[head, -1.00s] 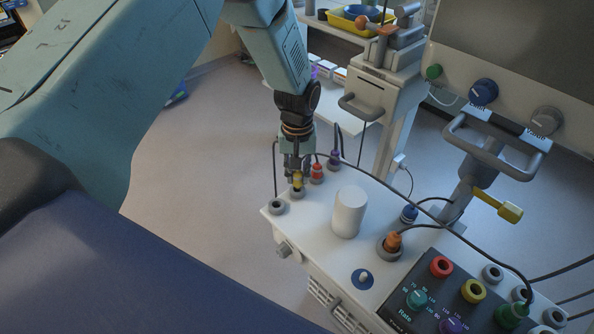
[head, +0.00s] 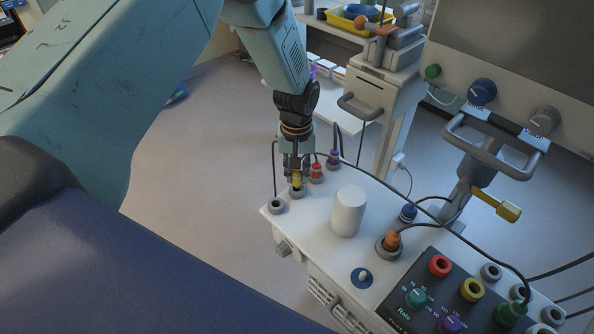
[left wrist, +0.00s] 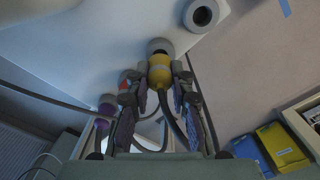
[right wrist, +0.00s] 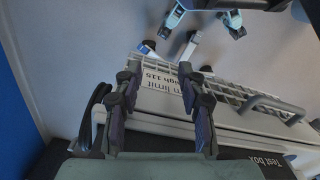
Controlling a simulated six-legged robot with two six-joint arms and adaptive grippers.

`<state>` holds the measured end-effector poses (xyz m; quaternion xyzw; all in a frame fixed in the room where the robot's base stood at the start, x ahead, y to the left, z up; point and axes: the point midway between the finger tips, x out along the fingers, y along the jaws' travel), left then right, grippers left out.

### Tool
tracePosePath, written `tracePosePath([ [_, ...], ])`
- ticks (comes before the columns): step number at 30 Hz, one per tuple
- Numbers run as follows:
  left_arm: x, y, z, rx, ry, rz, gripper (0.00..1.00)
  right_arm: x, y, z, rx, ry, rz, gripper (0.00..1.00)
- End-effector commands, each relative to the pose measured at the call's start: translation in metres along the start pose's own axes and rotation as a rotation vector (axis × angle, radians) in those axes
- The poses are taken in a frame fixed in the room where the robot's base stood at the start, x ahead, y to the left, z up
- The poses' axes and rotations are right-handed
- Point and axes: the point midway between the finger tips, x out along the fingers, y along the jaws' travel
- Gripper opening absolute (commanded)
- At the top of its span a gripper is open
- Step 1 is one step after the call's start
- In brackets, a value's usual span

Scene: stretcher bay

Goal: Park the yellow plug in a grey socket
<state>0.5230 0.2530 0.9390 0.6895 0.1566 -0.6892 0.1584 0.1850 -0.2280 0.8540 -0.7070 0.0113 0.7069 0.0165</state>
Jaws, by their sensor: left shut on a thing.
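The yellow plug (head: 297,182) is at a grey socket (head: 297,193) near the far left corner of the white box's top. My left gripper (head: 296,174) is shut on the plug from above. In the left wrist view the plug (left wrist: 159,72) lines up with the grey socket ring (left wrist: 160,46) and appears to meet it; I cannot tell how deep it sits. An empty grey socket (head: 277,206) is just beside it, and shows in the left wrist view (left wrist: 201,15). My right gripper (right wrist: 158,85) is open and empty, facing the box's vented side.
On the white box (head: 318,208), a red plug (head: 317,171), a purple plug (head: 334,158) and an orange plug (head: 393,240) stand in sockets. A white cylinder (head: 348,212) stands mid-top. Cables cross the box. A blue padded surface (head: 120,265) fills the lower left.

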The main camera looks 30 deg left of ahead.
Motion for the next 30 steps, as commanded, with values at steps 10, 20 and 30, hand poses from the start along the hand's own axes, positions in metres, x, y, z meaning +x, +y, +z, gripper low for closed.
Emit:
tracePosePath([
  [10, 0.007, 0.000, 0.000, 0.000, 0.000, 0.000, 0.00, 0.005, 0.000, 0.000, 0.000, 0.000, 0.000, 0.40],
  [20, 0.013, 0.000, 0.000, 0.000, 0.000, 0.000, 0.00, 0.008, 0.000, 0.000, 0.000, 0.000, 0.000, 0.40],
  [30, 0.020, 0.000, 0.000, 0.000, 0.000, 0.000, 0.00, 0.012, 0.000, 0.000, 0.000, 0.000, 0.000, 0.40],
])
